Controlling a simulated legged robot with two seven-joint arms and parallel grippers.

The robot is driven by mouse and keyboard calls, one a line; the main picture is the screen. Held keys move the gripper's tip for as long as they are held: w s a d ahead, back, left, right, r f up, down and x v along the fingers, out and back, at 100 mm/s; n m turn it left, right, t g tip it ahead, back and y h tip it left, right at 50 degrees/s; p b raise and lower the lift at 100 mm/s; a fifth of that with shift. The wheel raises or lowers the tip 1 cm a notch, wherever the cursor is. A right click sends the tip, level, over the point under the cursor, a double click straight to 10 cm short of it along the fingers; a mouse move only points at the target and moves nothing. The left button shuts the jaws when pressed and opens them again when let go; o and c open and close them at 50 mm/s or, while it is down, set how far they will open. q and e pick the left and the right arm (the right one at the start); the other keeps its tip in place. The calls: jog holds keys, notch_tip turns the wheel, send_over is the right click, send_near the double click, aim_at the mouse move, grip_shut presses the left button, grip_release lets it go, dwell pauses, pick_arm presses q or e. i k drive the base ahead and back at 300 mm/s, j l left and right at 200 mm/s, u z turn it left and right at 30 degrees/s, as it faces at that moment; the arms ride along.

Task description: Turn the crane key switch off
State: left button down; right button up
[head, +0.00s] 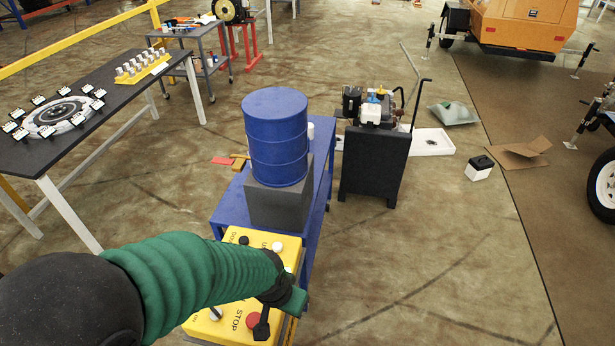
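A yellow control box (232,236) sits on the near end of a blue cart. Its top shows a red button (253,321) beside the word STOP, a black knob (244,240), a white knob (277,246) and a small silvery part (215,314) near the front left. I cannot tell for sure which is the crane key switch. My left arm, in a green sleeve, reaches across the box and hides its middle. My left gripper (276,312) is over the box's right side, close to the red button; its finger opening is unclear. My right gripper is out of view.
A blue drum (275,135) stands on a grey block (282,206) on the cart (322,165), just behind the box. A dark table (52,160) with parts is at left. A dark stand (375,165) with an engine is behind right. Floor at right front is clear.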

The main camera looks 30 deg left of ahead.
aim_at(217, 314)
jog(key=u, duration=1.4)
